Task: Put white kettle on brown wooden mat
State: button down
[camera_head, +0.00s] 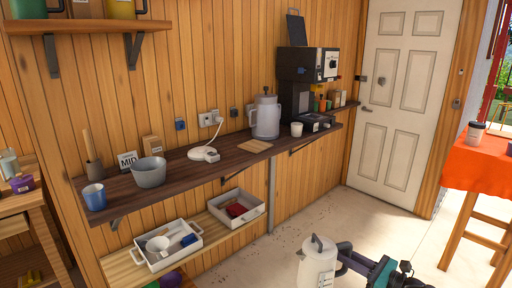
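A white kettle (317,264) with a lid knob and a small label stands upright at the bottom of the view, in front of the shelf and right of its support post. My gripper (343,257) is at the kettle's right side, at its handle, and appears shut on it; the fingertips are partly hidden. The kettle's lower end is cut off by the frame edge. The brown wooden mat (255,146) lies bare on the dark wall shelf, near its front edge.
On the dark shelf (225,160), a grey-white jug (265,118) stands just behind the mat, with a white cup (296,129) to the right. A white corded base (203,154) lies to the left. A coffee machine (310,75) stands further right. Open floor lies before the door (398,95).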

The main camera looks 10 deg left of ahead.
aim_at(258, 146)
jog(key=u, duration=1.3)
jog(key=i, duration=1)
jog(key=z, duration=0.05)
